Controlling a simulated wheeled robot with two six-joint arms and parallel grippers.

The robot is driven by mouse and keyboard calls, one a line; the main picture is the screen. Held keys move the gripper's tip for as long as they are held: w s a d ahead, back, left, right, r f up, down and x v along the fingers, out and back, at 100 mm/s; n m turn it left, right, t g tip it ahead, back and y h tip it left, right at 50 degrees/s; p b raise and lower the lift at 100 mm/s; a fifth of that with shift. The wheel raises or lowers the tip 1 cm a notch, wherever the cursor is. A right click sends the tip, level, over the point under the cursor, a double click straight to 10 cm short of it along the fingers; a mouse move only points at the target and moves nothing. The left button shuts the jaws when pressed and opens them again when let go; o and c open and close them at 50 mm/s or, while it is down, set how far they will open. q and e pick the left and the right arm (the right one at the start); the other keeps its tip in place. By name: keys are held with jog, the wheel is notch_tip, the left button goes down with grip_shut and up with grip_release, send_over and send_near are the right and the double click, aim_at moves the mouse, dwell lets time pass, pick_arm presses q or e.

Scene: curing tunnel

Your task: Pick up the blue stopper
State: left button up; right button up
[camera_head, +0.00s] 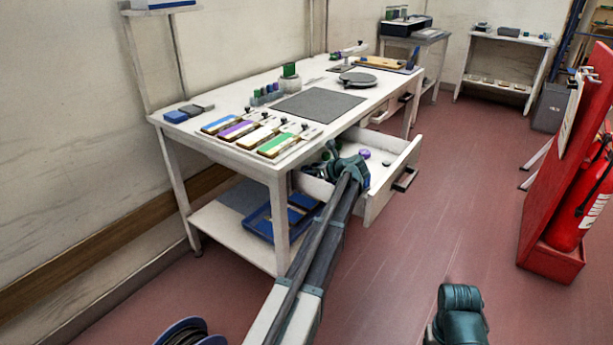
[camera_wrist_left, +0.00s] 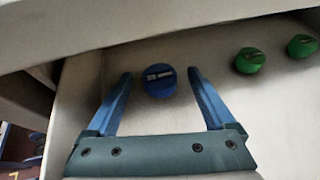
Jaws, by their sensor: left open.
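The blue stopper (camera_wrist_left: 158,83) is a round cap with a slot-like grey mark on top. It lies on the pale floor of the open drawer (camera_head: 375,195). In the left wrist view it sits between and just ahead of the tips of my left gripper's blue fingers (camera_wrist_left: 159,72), with a gap on each side. My left gripper (camera_head: 324,157) is open and empty, reaching down into the drawer in the head view. There the gripper and arm hide the stopper.
Two green stoppers (camera_wrist_left: 250,60) (camera_wrist_left: 302,45) lie to the right in the drawer. A purple stopper (camera_head: 364,154) is also in it. The drawer's wall and the table edge (camera_wrist_left: 110,30) are close to the gripper. The tabletop (camera_head: 220,118) above holds coloured boxes and a dark mat.

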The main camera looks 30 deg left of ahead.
pick_arm(q)
jog(key=shift+a, duration=0.1)
grip_shut()
jog(key=shift+r+p, duration=0.5)
jog(key=shift+p, duration=0.05)
notch_tip(320, 180, up, 3)
jog(key=p, duration=0.3)
jog(key=shift+r, duration=0.1)
jog(key=w+d, duration=0.2)
jog(key=w, duration=0.3)
jog(key=w+d, duration=0.2)
jog(key=w, duration=0.4)
jog(key=w+d, duration=0.3)
jog(key=w, duration=0.2)
jog(key=shift+w+f, duration=0.3)
jog(key=shift+w, duration=0.05)
